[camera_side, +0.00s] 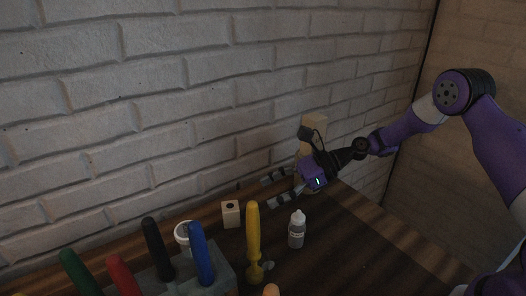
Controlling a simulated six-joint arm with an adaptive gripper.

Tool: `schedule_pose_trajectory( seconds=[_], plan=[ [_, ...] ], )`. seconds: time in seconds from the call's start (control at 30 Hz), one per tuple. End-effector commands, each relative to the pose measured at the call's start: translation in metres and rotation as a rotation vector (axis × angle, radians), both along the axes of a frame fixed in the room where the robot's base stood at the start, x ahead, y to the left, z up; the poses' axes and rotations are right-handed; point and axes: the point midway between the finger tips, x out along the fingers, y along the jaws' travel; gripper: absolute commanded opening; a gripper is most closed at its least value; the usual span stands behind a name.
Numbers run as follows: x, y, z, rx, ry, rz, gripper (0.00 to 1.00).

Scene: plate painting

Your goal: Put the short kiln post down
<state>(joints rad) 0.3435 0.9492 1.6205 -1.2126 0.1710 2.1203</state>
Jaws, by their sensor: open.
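A short cream kiln post (231,215), a small block with a dark round hole in its near face, stands upright on the dark wooden table (345,235) near the back wall. My gripper (268,192) is to the right of it, with its two fingers spread and pointing left towards it. Nothing shows between the fingers, and they look apart from the post. A taller cream post (314,124) stands behind my gripper, which hides part of it.
A small white bottle (297,230) stands below my gripper. A yellow-handled tool (253,230) stands in front of the short post. A grey holder (222,284) with black and blue handles and a white jar (182,237) are at the front left. The table's right side is clear.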

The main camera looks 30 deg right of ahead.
Motion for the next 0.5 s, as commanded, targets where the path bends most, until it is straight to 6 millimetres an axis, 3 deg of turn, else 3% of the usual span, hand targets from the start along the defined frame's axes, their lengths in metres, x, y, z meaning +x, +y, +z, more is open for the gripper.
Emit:
schedule_pose_trajectory(
  seconds=[0.17,0.27,0.37,0.5],
  plan=[
    [-0.006,-0.014,0.009,-0.021,-0.019,0.009,0.72],
    [-0.01,-0.014,0.018,-0.125,-0.103,0.062,0.72],
    [-0.019,-0.013,0.036,-0.341,-0.276,0.183,0.72],
    [-0.046,-0.021,0.066,-0.722,-0.557,0.437,0.72]
  ],
)
